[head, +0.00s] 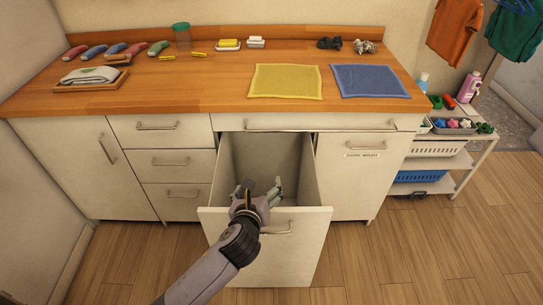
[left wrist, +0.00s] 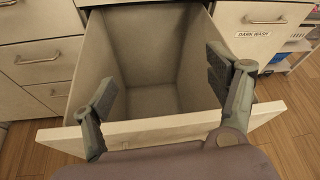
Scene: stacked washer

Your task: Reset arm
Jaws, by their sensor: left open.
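My left gripper (head: 258,190) reaches over the front of a pulled-out deep drawer (head: 306,230) in the white cabinet. Its fingers are spread apart with nothing between them. In the left wrist view, the left gripper (left wrist: 168,100) is open above the drawer front (left wrist: 150,131), and the drawer's inside (left wrist: 150,60) looks empty. My right gripper is in neither view.
The wooden counter (head: 210,85) holds a yellow cloth (head: 286,81), a blue cloth (head: 369,80), a tray with a folded cloth (head: 90,77) and small items. A shelf cart with baskets (head: 430,149) stands at the right. The wooden floor in front is clear.

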